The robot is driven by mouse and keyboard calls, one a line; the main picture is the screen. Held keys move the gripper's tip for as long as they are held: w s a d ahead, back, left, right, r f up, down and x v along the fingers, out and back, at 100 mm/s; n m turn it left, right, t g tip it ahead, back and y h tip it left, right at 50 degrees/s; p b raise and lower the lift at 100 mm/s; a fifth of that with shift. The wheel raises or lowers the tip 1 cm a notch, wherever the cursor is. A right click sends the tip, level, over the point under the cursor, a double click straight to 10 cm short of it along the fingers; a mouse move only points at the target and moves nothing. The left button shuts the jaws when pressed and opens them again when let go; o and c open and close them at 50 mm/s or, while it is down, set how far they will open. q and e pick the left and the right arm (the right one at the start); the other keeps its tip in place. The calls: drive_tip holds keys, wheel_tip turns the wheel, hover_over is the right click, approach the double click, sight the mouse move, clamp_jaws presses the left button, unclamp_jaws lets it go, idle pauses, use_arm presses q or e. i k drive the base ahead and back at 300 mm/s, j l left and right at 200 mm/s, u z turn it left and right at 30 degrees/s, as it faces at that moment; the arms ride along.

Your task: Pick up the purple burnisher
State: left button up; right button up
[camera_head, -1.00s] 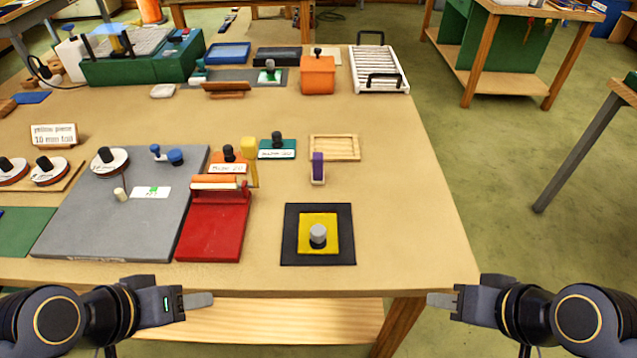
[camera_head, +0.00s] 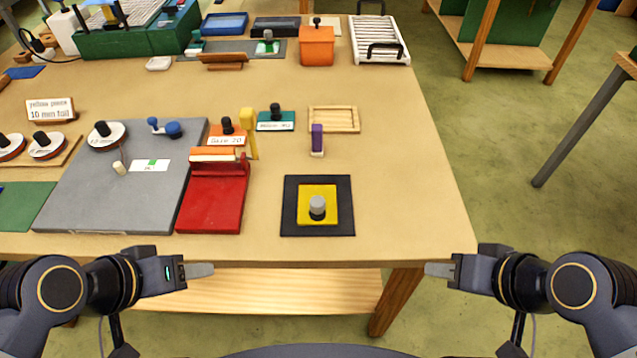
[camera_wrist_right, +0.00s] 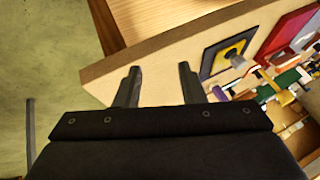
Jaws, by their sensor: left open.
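The purple burnisher (camera_head: 317,137) stands upright on a small pale base on the table, just in front of the light wooden tray (camera_head: 310,122) and behind the black and yellow square pad. My left gripper (camera_head: 205,270) is at the table's front edge, below and left of the burnisher, apart from it. My right gripper (camera_head: 433,270) is at the front edge, below and right of it. In the right wrist view the two fingers of the right gripper (camera_wrist_right: 160,85) are spread with nothing between them.
The black pad with a yellow square (camera_head: 290,219) and grey knob lies in front of the burnisher. A red press (camera_head: 211,205) and a grey board (camera_head: 95,205) lie to the left. A yellow upright piece (camera_head: 248,130) stands nearby. The table right of the burnisher is clear.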

sight(317, 150)
drive_tip(key=i+j, duration=0.1)
drive_tip(key=j, duration=0.3)
drive_tip(key=j+u, duration=0.1)
drive_tip(key=j, duration=0.35)
drive_tip(key=i+j, duration=0.15)
drive_tip(key=j, duration=0.25)
drive_tip(key=i+j+u, duration=0.1)
drive_tip(key=j, duration=0.3)
